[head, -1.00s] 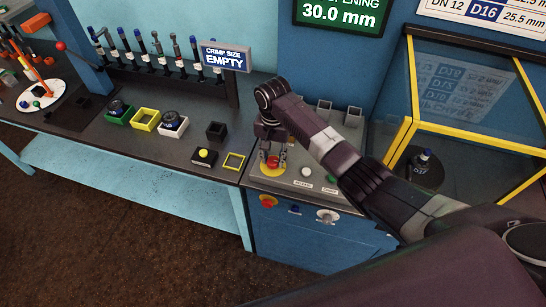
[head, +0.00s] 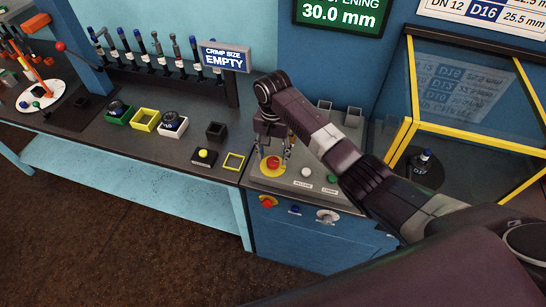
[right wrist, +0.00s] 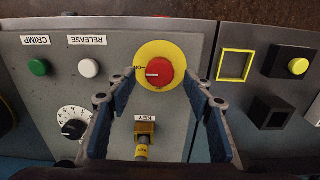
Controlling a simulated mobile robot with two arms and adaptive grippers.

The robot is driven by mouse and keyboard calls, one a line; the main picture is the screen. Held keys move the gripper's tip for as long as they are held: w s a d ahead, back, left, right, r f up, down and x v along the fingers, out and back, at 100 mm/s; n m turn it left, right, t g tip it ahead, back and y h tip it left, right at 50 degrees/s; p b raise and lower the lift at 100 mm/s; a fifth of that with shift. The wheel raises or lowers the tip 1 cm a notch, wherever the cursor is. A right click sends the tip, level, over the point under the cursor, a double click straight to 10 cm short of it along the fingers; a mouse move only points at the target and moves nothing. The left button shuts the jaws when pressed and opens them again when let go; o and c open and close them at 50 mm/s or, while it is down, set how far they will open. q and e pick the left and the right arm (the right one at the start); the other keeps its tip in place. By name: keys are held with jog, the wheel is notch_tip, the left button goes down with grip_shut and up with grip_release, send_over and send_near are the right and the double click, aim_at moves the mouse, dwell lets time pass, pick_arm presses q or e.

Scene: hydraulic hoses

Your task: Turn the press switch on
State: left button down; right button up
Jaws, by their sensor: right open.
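The press switch is a red round knob (head: 273,162) on a yellow disc on the grey panel. It also shows in the right wrist view (right wrist: 159,71), where a pale mark on the knob points left, toward small lettering on the disc that seems to read ON. My right gripper (head: 273,148) is open just above the knob. In the right wrist view its fingers (right wrist: 160,100) stand wide apart on either side of the knob, with nothing held and clear of it. My left gripper is not in view.
A key switch (right wrist: 144,135), a white release button (right wrist: 89,68), a green crimp button (right wrist: 39,67) and a dial (right wrist: 74,124) sit near the switch. A glazed yellow-framed enclosure (head: 410,85) stands at right. A sign (head: 225,57) reads CRIMP SIZE EMPTY.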

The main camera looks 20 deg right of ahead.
aim_at(273, 160)
notch_tip(273, 160, up, 10)
dwell(0.3)
dwell(0.3)
